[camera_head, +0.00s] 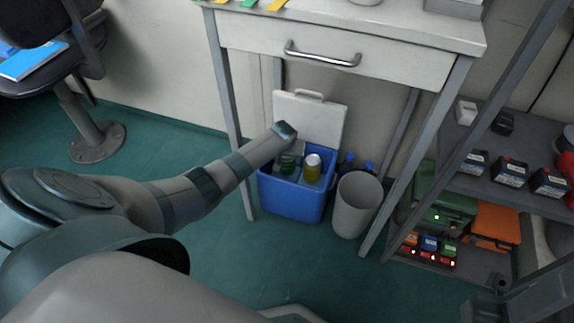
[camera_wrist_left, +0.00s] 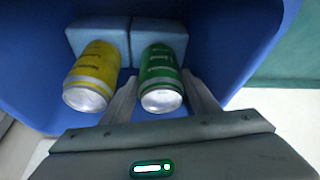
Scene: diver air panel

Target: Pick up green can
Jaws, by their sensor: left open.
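The green can (camera_wrist_left: 161,78) stands inside a blue cooler (camera_head: 291,199), against light blue blocks (camera_wrist_left: 158,35). In the head view the green can (camera_head: 287,163) is partly hidden by my left arm. My left gripper (camera_wrist_left: 163,95) is open, with one finger on each side of the green can's near end. I cannot tell whether the fingers touch it. A yellow can (camera_wrist_left: 92,76) stands beside the green one, just outside the left finger in the wrist view. My right gripper does not clearly show.
The cooler's white lid (camera_head: 309,119) is up behind it. A grey bin (camera_head: 355,205) stands right of the cooler, under a white table (camera_head: 345,68) with a drawer. A shelf with batteries and cases (camera_head: 510,172) is at the right.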

